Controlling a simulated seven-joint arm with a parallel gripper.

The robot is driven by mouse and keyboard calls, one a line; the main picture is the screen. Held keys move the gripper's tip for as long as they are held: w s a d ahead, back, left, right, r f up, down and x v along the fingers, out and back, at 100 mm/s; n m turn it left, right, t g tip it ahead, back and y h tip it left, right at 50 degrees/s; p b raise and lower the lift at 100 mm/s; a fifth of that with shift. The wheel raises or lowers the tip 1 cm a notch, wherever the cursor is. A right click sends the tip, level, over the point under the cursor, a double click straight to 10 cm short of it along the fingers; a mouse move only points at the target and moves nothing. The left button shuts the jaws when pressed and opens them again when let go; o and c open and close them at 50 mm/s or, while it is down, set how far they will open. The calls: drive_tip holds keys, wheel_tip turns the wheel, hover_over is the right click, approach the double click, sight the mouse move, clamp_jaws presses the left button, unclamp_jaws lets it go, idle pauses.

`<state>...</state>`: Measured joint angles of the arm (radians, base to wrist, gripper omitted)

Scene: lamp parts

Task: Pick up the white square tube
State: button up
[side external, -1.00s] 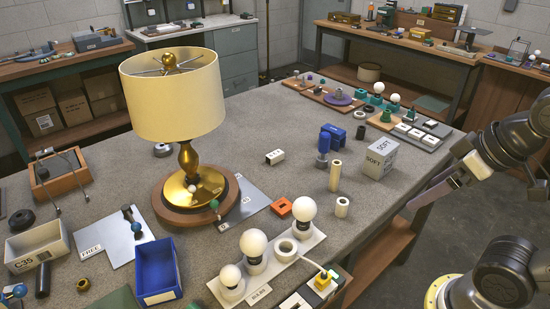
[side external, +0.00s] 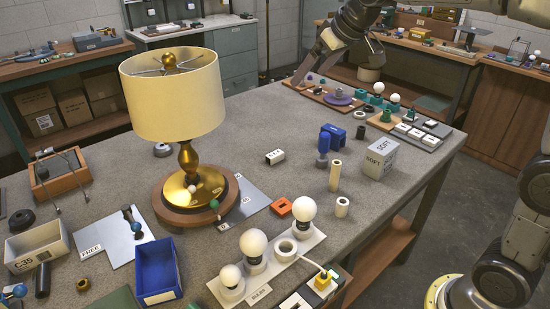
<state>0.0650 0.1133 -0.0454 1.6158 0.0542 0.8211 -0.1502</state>
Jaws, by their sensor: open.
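A short white square-sided piece (side external: 274,157), which looks like the white square tube, lies on the grey table near its middle, right of the lamp. Dark marks or openings show on its side. My gripper (side external: 300,80) is above the far edge of the table, well behind the white piece and apart from it. It is open, small in the picture, and nothing shows between its fingers.
A lamp (side external: 172,95) with a cream shade stands left of the piece. A cream upright tube (side external: 335,175), a blue part (side external: 324,142) and a grey SOFT box (side external: 381,158) stand to the right. Bulbs on a white tray (side external: 268,262) are in front. Bare table lies behind the piece.

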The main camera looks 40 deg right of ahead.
drive_tip(key=w+d+f, duration=0.2)
drive_tip(key=w+f, duration=0.3)
drive_tip(key=w, duration=0.2)
drive_tip(key=g, duration=0.3)
hover_over(275, 154)
drive_tip(key=s, duration=0.2)
drive_tip(key=shift+m, duration=0.3)
wheel_tip(275, 154, down, 22)
drive_tip(key=shift+f, duration=0.25)
drive_tip(key=x, duration=0.5)
drive_tip(key=shift+s+f, duration=0.25)
drive_tip(key=shift+s, duration=0.1)
drive_tip(key=shift+w+f, duration=0.2)
drive_tip(key=shift+f, duration=0.15)
drive_tip(key=c, duration=1.3)
